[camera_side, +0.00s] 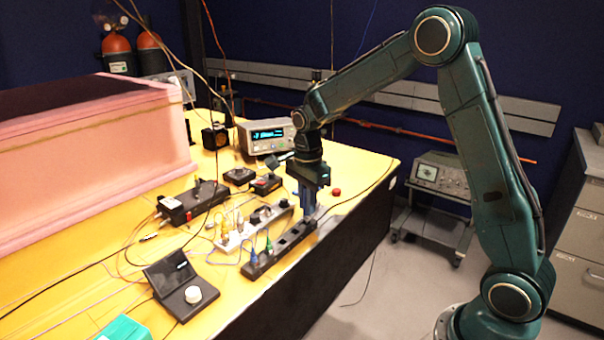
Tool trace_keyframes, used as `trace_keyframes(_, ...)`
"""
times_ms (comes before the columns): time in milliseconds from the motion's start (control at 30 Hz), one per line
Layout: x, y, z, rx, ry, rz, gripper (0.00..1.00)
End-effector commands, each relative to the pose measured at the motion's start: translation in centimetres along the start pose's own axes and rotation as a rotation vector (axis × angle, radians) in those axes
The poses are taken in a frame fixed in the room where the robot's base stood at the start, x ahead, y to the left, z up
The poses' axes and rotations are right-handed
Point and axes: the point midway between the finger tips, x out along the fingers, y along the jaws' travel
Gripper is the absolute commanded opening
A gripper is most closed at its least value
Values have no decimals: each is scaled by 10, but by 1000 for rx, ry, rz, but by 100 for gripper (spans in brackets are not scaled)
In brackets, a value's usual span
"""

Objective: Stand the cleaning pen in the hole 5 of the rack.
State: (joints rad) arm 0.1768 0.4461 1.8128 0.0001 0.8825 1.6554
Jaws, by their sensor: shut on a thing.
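The rack (293,238) seems to be the long dark bar lying near the table's right edge. A blue piece (253,256) and a green piece (268,246) stand up at its near end. My gripper (309,211) points down over the far end of the rack. It is shut on the cleaning pen, which is mostly hidden between the blue-grey fingers. I cannot tell whether the pen's lower end touches the rack or is in a hole. The hole numbers are too small to read.
A pale strip with yellow plugs (236,239) lies left of the rack. A black box (190,203), a knob panel (181,284), a display instrument (268,136) and cables surround it. The pink foam enclosure (100,160) fills the left. A red button (336,192) sits behind my gripper.

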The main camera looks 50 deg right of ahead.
Motion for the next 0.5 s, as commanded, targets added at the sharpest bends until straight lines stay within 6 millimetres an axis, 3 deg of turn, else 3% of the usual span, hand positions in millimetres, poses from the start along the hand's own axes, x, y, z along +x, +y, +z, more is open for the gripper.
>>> trace_keyframes(500, 7, 0, 0, 0, 0, 1, 0)
